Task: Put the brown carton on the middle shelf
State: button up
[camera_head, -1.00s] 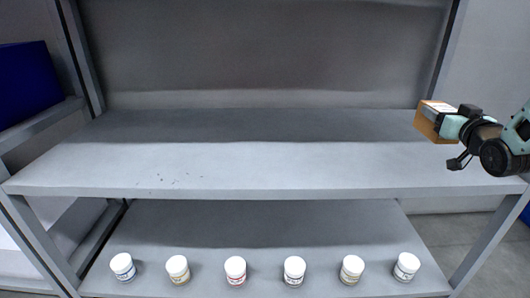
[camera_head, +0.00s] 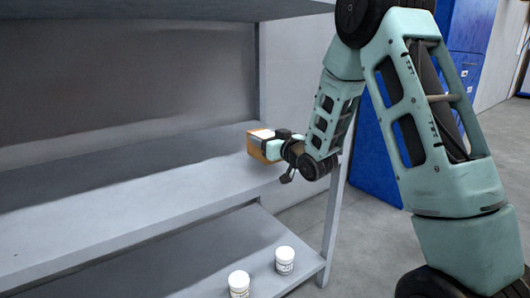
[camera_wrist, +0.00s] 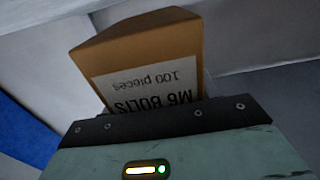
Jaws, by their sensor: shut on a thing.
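The brown carton (camera_head: 260,145) is at the right end of the middle shelf (camera_head: 130,175) in the head view. My gripper (camera_head: 277,146) is shut on it from the right. In the wrist view the carton (camera_wrist: 145,62) fills the upper middle, with a white label reading "M6 BOLTS 100 pieces" upside down. The gripper body (camera_wrist: 180,125) covers its near end. I cannot tell whether the carton touches the shelf or hangs just above it.
Two white jars (camera_head: 285,260) show on the lower shelf (camera_head: 205,255). A shelf post (camera_head: 333,215) stands at the right front corner, close to my forearm. A blue cabinet (camera_head: 375,150) is behind my arm. The middle shelf left of the carton is mostly clear.

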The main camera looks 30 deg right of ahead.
jog(key=shift+f+b, duration=0.45)
jog(key=shift+f, duration=1.2)
jog(key=shift+f, duration=0.1)
jog(key=o, duration=1.4)
